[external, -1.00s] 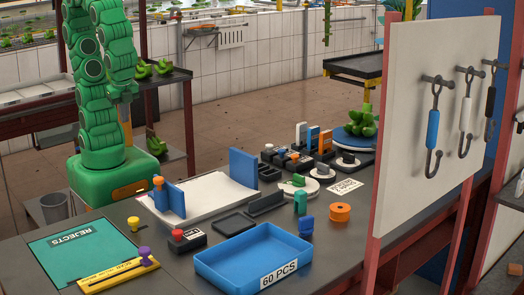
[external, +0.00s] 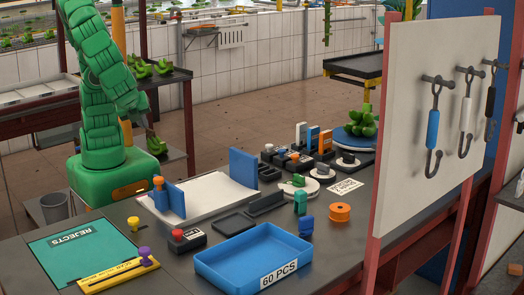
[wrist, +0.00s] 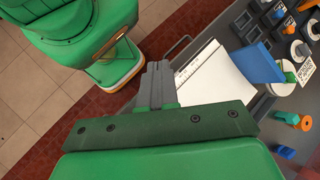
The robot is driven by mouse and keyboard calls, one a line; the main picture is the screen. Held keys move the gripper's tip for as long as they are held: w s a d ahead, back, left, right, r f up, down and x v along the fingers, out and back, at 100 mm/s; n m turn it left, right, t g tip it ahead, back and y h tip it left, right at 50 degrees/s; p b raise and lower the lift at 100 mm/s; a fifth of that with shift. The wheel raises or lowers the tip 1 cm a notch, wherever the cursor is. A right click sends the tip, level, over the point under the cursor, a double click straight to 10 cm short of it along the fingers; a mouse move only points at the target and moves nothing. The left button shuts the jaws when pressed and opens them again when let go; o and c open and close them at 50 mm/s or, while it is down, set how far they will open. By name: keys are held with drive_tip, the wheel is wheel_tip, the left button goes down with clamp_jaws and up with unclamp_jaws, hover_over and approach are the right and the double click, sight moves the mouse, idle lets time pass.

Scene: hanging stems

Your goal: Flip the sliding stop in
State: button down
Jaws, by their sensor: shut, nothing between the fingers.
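A white board (external: 215,190) lies on the dark bench with an upright blue plate (external: 243,167) at its far right end. At its near left end stands a blue block (external: 171,199) beside an orange-topped post (external: 158,188). Which of these is the sliding stop I cannot tell for certain. In the wrist view the board (wrist: 212,76) and the far blue plate (wrist: 250,57) show right of my fingers. My gripper (wrist: 159,66) is shut and empty, with its grey fingers together, apart from the board. In the external view the fingers are not clear.
A blue tray (external: 247,258), a red-button box (external: 187,238) and a yellow rail with a purple knob (external: 118,274) stand on the near bench. A teal rejects mat (external: 78,250) lies left. Small fixtures crowd the far right bench.

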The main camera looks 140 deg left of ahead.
drive_tip(key=w+d+f+m+t+y, duration=0.25)
drive_tip(key=w+d+m+y, duration=0.4)
drive_tip(key=w+d, duration=0.4)
drive_tip(key=w+d+f+m+t+y, duration=0.3)
drive_tip(key=d+f+m, duration=0.4)
drive_tip(key=d, duration=0.6)
drive_tip(key=shift+w+t, duration=0.2)
drive_tip(key=shift+t, duration=0.55)
drive_tip(key=shift+a+f, duration=0.1)
drive_tip(key=shift+a, duration=0.05)
approach(164, 195)
drive_tip(key=a+r, duration=0.2)
drive_tip(key=a, duration=0.1)
drive_tip(key=s+a+r, duration=0.1)
drive_tip(key=a, duration=0.1)
